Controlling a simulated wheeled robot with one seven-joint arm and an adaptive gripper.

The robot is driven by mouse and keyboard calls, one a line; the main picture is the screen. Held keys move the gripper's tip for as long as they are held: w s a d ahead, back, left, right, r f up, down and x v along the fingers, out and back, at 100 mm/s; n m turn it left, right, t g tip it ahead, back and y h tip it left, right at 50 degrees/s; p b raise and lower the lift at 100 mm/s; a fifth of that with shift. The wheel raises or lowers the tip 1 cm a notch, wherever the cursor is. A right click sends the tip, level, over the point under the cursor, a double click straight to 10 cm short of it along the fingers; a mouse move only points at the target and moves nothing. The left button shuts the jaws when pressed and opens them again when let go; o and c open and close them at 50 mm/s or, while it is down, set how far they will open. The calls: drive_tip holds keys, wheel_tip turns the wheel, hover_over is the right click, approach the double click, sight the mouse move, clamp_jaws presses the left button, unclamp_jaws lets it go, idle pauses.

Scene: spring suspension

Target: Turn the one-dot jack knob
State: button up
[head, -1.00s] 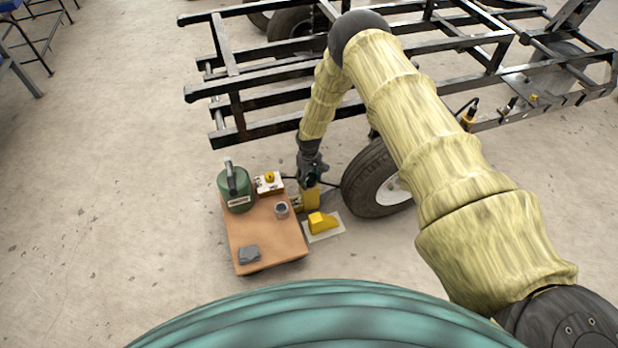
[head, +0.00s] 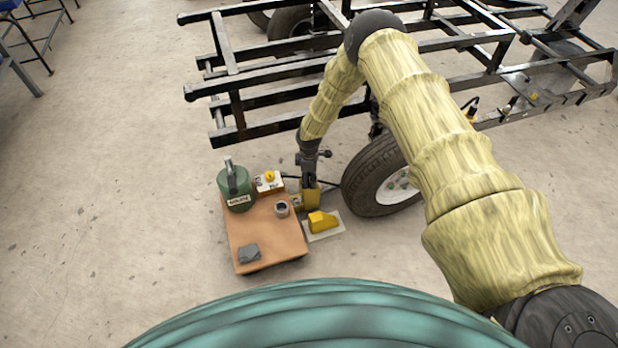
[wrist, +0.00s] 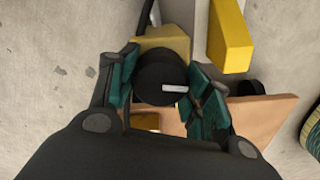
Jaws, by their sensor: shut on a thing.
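In the wrist view a round black knob (wrist: 158,76) with a white index mark pointing right sits on top of a yellow jack body (wrist: 165,45). My gripper (wrist: 165,85) is shut on this knob, with a teal pad on either side. In the head view my gripper (head: 310,179) points down at the top of the yellow jack (head: 308,199), beside the vehicle wheel. The knob is hidden there. A pale label shows on the jack's left side, but its dots are too small to tell.
A low brown cart (head: 262,232) stands left of the jack, carrying a green can (head: 235,190), a yellow-topped block (head: 268,182), a small cup and a grey piece. A yellow wedge (head: 320,222) lies in front. The wheel (head: 375,180) and black frame (head: 240,95) are close.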

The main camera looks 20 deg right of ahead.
sight(309, 176)
drive_tip(key=shift+a+n, duration=0.1)
drive_tip(key=shift+n, duration=0.8)
drive_tip(key=o, duration=1)
drive_tip(key=shift+o, duration=0.2)
wheel_tip(309, 176, up, 12)
idle(0.4)
